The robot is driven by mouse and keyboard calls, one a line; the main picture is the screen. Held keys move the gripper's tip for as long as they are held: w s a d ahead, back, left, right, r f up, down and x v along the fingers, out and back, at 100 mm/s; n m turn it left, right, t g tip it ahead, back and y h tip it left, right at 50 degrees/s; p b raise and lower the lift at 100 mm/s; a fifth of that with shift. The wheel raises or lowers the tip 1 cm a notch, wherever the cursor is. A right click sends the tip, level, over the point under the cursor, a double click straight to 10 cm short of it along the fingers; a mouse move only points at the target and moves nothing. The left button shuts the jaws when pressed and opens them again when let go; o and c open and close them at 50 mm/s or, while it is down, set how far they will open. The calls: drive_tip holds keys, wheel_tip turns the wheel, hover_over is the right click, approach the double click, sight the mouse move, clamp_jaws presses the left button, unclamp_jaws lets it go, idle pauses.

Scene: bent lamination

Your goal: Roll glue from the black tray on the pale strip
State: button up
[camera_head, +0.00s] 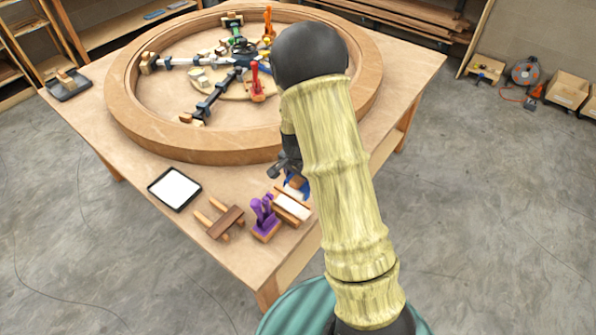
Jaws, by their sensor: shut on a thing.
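A square black tray (163,201) with a flat white layer (174,188) inside lies near the table's front left edge. A pale strip (292,204) rests on a wooden support at the front corner, right of the purple tool. My gripper (291,179) is just above and behind the strip, partly hidden by my arm. It is shut on a small blue and wooden thing (297,183), mostly hidden; I cannot tell what it is or whether it touches the strip.
A large wooden ring (205,147) with several coloured clamps inside fills the back of the table (120,150). A purple tool (263,213) and a wooden rack (220,222) stand left of the strip. Another black tray (77,92) holds a wooden block at far left.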

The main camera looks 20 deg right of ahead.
drive_tip(key=shift+f, duration=0.1)
wheel_tip(320, 180, down, 6)
drive_tip(key=b, duration=0.4)
drive_tip(key=shift+b, duration=0.4)
drive_tip(key=shift+s, duration=0.15)
